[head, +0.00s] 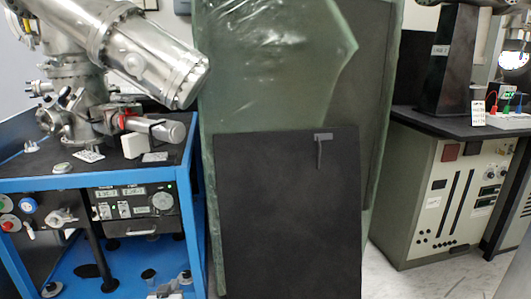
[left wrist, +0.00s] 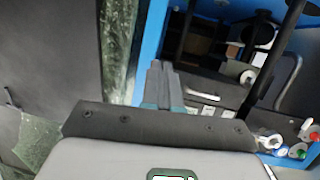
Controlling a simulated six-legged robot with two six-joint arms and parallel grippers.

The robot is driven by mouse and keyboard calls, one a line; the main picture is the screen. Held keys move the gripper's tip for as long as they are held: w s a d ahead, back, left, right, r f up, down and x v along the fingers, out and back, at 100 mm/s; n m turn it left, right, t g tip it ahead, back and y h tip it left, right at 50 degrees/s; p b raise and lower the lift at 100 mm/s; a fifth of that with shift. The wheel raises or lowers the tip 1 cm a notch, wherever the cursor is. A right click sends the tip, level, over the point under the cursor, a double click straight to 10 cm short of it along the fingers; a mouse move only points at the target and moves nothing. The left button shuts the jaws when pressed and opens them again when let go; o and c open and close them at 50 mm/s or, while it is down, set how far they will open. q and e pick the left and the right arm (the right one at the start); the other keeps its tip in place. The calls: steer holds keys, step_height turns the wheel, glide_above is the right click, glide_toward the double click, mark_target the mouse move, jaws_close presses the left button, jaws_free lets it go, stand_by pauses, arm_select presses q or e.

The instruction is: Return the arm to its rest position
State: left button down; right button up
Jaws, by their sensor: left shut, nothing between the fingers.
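My left gripper (left wrist: 160,68) shows in the left wrist view, with its two dark grey fingers together and nothing between them. Teal parts sit at the finger bases, above the dark bracket and grey wrist body. The fingers point toward the blue-framed cart (left wrist: 152,35), with its underside equipment behind them. I cannot tell whether the fingers touch the cart. In the head view, only a small pale part at the bottom edge, by the cart's lower shelf, may be my left arm, and its fingers are not clear there. My right gripper is in neither view.
The blue cart (head: 183,172) with steel vacuum equipment (head: 150,60) stands left. A film-wrapped greenish panel (head: 270,90) and a dark board (head: 285,215) with a grey handle (head: 323,140) stand in the middle. A beige instrument cabinet (head: 450,200) is right. Some pale floor (head: 400,280) shows.

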arm_select(q)
steer(key=s+d+f+g+h, duration=0.2)
steer(key=s+d+f+g, duration=0.2)
steer(key=s+d+f, duration=0.4)
steer(key=s+d+f+g+h, duration=0.1)
steer(key=s+d+f+g, duration=0.2)
steer(key=s, duration=0.6)
steer(key=s+d+f+g+h, duration=0.1)
steer(key=s+d+f+g, duration=0.15)
steer(key=s, duration=0.75)
steer(key=s+d+f+g+h, duration=0.1)
steer(key=s+d+f+g, duration=0.2)
steer(key=s, duration=0.6)
steer(key=s+d+r+g+p, duration=0.1)
steer(key=s+r+p, duration=0.2)
steer(key=r+p, duration=2.9)
steer(key=shift+s+r+h+p, duration=0.15)
steer(key=shift+r+h+p, duration=0.15)
steer(key=shift+p, duration=0.2)
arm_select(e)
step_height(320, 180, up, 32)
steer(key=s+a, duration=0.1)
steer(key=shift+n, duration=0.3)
arm_select(q)
steer(key=shift+g, duration=0.25)
steer(key=shift+a, duration=0.1)
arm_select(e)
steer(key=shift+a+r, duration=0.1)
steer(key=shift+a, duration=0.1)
